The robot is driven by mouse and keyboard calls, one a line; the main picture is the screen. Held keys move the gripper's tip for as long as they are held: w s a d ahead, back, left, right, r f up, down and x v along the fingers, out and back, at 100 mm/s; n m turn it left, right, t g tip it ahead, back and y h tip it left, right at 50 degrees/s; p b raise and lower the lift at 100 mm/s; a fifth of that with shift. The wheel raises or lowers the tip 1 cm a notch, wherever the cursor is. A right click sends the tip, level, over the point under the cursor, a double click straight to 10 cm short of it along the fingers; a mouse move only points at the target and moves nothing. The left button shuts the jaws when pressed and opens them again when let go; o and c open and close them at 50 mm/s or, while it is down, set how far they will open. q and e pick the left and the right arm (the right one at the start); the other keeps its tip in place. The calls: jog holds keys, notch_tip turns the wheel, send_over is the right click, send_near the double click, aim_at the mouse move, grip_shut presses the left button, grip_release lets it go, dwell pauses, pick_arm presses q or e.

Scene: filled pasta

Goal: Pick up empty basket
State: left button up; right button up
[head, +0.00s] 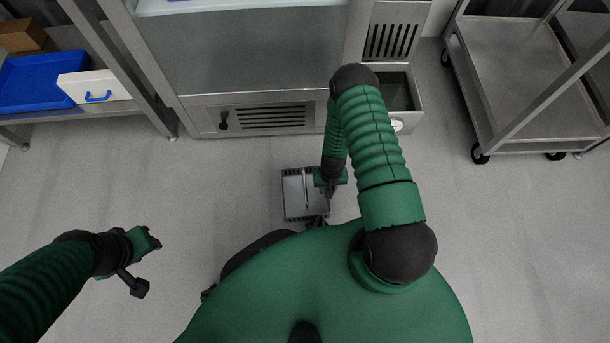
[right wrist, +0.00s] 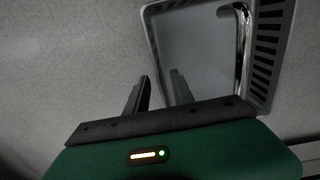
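A grey basket (head: 293,197) with slotted rims sits on or just above the floor, in front of the machine. Its inside looks empty. In the right wrist view the basket (right wrist: 190,45) shows a smooth grey inside, a shiny metal handle bar (right wrist: 246,35) and a slotted side. My right gripper (right wrist: 160,85) has its two fingers apart with nothing between them, and the handle bar lies to their right. In the head view my right gripper (head: 328,187) is over the basket's right side and partly hides it. My left gripper (head: 153,242) is away at the left; its finger gap is unclear.
A steel machine (head: 265,110) with a vent stands behind the basket, with an open bin (head: 402,118) at its right. A wheeled steel cart (head: 530,90) stands at right. A shelf at left holds a blue tray (head: 40,80) and white box (head: 95,85). Floor between is clear.

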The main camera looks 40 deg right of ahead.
jog(key=shift+f, duration=0.2)
jog(key=shift+c, duration=0.4)
grip_shut()
dwell(0.8)
